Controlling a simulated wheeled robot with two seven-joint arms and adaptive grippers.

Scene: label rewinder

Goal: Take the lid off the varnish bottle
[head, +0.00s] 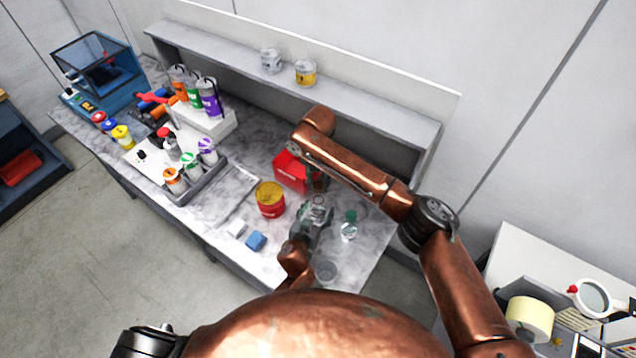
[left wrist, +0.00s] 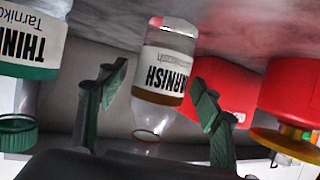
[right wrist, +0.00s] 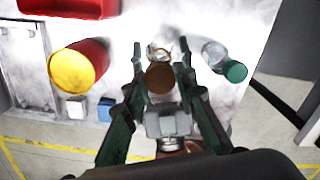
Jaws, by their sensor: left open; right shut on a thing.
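The varnish bottle (left wrist: 165,70) is clear glass with a white label and appears upside down in the left wrist view. Its neck shows an amber ring and no lid on it. The bottle stands on the table between the spread fingers of my left gripper (left wrist: 157,83), which is open around it. In the right wrist view the brown round lid (right wrist: 160,77) sits between the fingers of my right gripper (right wrist: 160,70), which is shut on it. The lid is held above the bottle (right wrist: 160,52), apart from it.
A green-capped thinner bottle (head: 349,226) stands close to the right. A red can with a yellow top (head: 270,199) and a red box (head: 294,170) stand left and behind. Small white (head: 236,229) and blue (head: 256,241) blocks lie near the front edge. A shelf (head: 370,108) runs behind.

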